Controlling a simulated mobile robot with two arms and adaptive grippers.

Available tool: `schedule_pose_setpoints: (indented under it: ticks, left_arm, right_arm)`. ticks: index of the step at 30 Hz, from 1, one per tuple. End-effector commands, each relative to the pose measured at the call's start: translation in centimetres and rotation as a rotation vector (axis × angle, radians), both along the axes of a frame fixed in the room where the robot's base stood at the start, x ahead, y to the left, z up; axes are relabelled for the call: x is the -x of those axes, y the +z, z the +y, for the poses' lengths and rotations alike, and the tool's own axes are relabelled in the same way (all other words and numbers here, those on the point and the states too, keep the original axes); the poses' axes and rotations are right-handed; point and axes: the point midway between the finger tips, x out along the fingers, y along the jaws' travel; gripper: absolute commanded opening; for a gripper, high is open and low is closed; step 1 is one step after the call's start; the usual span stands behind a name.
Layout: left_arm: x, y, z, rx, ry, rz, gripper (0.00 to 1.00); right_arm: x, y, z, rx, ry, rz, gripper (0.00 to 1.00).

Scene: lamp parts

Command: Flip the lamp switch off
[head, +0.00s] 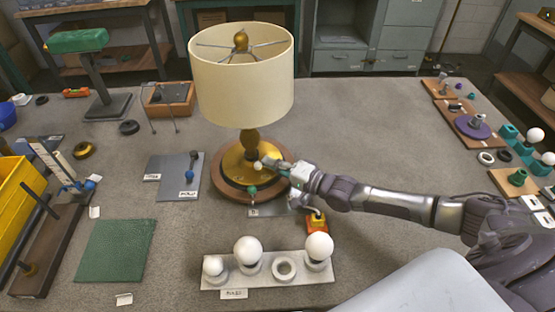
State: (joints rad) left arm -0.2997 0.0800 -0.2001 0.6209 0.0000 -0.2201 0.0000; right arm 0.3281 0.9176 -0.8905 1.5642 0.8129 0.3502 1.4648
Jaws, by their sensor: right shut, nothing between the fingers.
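The lamp (242,75) stands upright in the middle of the table, with a cream shade, a brass stem and a brass dome on a round wooden base (228,188). A small pale knob (257,166) shows at the front of the brass dome, and a small green piece (252,191) sits lower at the base's front. I cannot tell which is the switch, or its position. My right gripper (267,164) reaches in from the right, shut and empty, its tips close to the pale knob. I cannot tell if they touch. My left gripper is not in view.
A white rack (218,279) with several bulbs stands in front of the lamp. An orange-and-yellow block (317,224) lies under my right wrist. A grey board (165,176) and a green mat (113,250) lie left.

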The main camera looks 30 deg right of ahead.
Motion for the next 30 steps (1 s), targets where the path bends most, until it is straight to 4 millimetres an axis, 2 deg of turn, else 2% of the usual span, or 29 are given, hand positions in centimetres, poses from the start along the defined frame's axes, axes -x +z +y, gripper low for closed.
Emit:
schedule_pose_setpoints:
  ticks: [4, 15, 30]
  left_arm:
    - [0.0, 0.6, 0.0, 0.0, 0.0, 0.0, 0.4]
    - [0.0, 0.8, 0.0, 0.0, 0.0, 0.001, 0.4]
    - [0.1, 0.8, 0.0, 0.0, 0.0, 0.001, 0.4]
  right_arm:
    - [0.1, 0.1, 1.2, -0.002, 0.011, 0.001, 0.0]
    - [0.5, 0.0, 2.9, -0.001, 0.012, 0.001, 0.0]
    - [0.6, 0.0, 3.8, 0.0, 0.012, 0.001, 0.0]
